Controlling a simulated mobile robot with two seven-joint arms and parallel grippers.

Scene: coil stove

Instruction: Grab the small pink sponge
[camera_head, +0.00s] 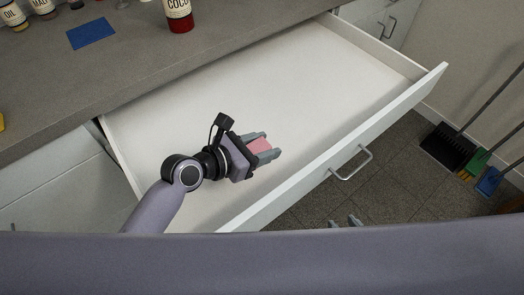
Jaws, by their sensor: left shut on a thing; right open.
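A small pink sponge (258,146) is between the two grey fingers of my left gripper (264,147). The gripper is shut on it, over the open white drawer, and the fingers hide the sponge's sides. I cannot tell whether the sponge touches the drawer floor. Only the fingertips of my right gripper (345,221) show, apart and with nothing seen between them, in front of the drawer. The rest of it is hidden behind my own body.
The open drawer (260,85) looks otherwise empty; its front carries a metal handle (352,164). On the grey counter (125,65) are a blue square (91,33), a dark red labelled bottle (179,17) and several jars. Brooms (455,147) stand at the right wall.

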